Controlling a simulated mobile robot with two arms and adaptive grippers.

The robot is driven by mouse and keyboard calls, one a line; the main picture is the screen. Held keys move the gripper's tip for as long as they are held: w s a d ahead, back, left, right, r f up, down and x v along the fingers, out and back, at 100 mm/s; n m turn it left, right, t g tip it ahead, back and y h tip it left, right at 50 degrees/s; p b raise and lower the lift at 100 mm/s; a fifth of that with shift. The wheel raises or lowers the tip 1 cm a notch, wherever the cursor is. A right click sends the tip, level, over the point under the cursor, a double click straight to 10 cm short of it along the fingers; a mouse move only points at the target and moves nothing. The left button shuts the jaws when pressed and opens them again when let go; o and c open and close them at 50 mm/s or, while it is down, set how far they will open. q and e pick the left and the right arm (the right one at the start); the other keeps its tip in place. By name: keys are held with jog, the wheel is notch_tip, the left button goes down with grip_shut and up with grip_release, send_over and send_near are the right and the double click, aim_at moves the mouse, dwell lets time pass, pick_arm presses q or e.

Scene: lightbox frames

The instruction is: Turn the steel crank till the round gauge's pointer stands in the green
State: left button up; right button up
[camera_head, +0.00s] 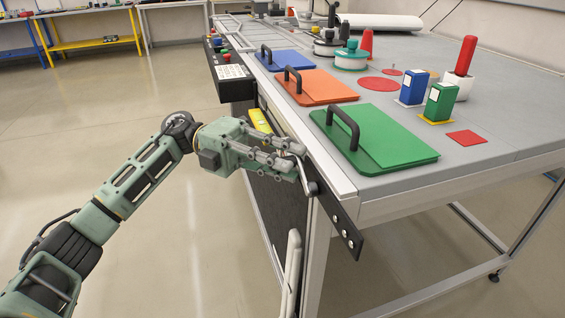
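The steel crank (309,180) is mounted at the table's front edge, near the close corner, on a black strip. My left gripper (292,162) reaches in from the left, its fingers pointing right at the crank's handle end. The fingertips are at or right beside the crank and partly cover it. I cannot tell whether they are closed around the handle or only next to it. No round gauge, pointer or green zone can be made out in this view. My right gripper is not in view.
Green (385,147), orange (318,88) and blue (283,60) boards with black handles lie along the table's near edge. A yellow object (260,121) is on the table's front side behind my gripper. A black control box (230,72) sits farther along. The floor at left is clear.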

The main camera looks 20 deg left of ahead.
pick_arm(q)
grip_shut()
jog(key=shift+r, duration=0.3)
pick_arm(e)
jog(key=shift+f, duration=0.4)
pick_arm(q)
jog(key=shift+r+m, duration=0.1)
jog(key=shift+m, duration=0.2)
